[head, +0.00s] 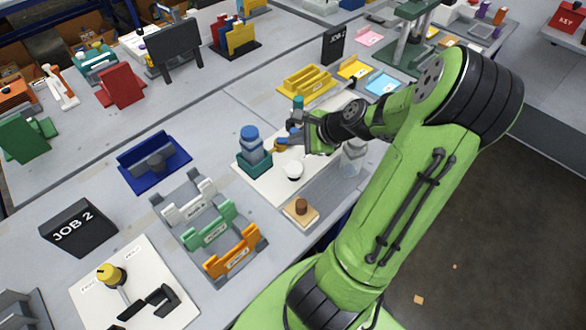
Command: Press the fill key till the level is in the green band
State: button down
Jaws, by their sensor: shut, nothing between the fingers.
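My gripper (290,141) reaches in from the right over the white board (268,183) in the middle of the bench. It is shut and holds nothing. Small blue and yellow-orange parts show at its tip, and I cannot tell whether it touches them. A blue bottle (250,141) stands upright in a teal holder (254,162) just left of the gripper. A clear jar (353,158) stands to its right, partly behind my arm. A white round knob or cup (293,171) sits in front. I cannot make out the fill key, a level or a green band.
A wooden block with a brown knob (301,207) lies in front of the board. White, green and orange racks (215,235) and a blue tray (153,163) stand left. Yellow holders (305,82) are behind. A black JOB 2 sign (77,227) stands at the lower left.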

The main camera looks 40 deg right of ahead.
jog(key=b, duration=0.7)
send_over(297, 169)
notch_tip(297, 169, down, 7)
jog(key=shift+a+f, duration=0.1)
jog(key=shift+f, duration=0.35)
jog(key=shift+f, duration=0.15)
dwell(1.0)
jog(key=shift+f, duration=0.3)
jog(key=shift+f+b, duration=0.4)
jog(key=shift+f, duration=0.3)
dwell(0.6)
jog(key=shift+r, duration=0.1)
jog(key=shift+r+p, duration=1.05)
jog(key=shift+p, duration=0.2)
